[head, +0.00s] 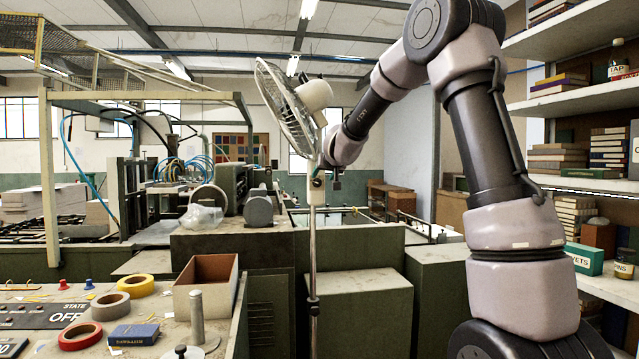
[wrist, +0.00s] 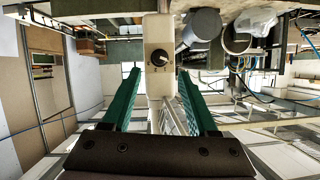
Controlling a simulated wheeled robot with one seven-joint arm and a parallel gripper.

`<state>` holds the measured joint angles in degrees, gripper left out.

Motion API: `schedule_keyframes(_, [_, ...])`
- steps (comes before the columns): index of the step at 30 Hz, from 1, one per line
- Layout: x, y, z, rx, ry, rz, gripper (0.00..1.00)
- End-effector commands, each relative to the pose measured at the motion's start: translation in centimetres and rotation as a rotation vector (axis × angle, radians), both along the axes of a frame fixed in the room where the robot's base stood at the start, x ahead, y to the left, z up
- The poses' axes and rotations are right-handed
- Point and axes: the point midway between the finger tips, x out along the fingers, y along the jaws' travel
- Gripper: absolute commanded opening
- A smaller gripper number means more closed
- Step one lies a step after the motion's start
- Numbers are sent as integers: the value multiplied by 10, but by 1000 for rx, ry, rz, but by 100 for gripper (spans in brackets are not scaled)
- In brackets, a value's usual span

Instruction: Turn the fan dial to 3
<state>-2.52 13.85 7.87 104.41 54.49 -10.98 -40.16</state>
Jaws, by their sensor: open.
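The standing fan (head: 290,105) has a round wire cage and a white motor housing on a thin pole. Its pale control box (head: 317,188) is on the pole below the head. In the wrist view the box shows a round black dial (wrist: 159,58) with a light pointer mark; small marks near it are too small to read, so I cannot tell its setting. My gripper (wrist: 158,76) is open, its two green fingers on either side of the box's lower part in the picture, with the dial just beyond the tips. I see no contact. In the head view my gripper (head: 328,172) is beside the box, fingers partly hidden.
A bench at the lower left holds tape rolls (head: 110,306), a blue book (head: 134,334) and an open cardboard box (head: 206,285). Green machine housings (head: 350,290) stand around the fan pole. Shelves (head: 580,100) with books are at the right.

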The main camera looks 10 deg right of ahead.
Motion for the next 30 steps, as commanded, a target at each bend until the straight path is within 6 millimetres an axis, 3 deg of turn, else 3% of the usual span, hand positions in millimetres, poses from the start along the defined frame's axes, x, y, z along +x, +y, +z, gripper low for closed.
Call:
schedule_keyframes(3, [23,1,-11,3,2,-1,60])
schedule_keyframes(10, [53,3,-22,3,1,0,60])
schedule_keyframes(23, [62,4,-25,2,0,0,60])
schedule_keyframes(27, [62,3,-25,1,0,1,6])
schedule_keyframes(28, [62,3,-25,2,0,0,0])
schedule_keyframes(30, [62,3,-25,1,0,1,0])
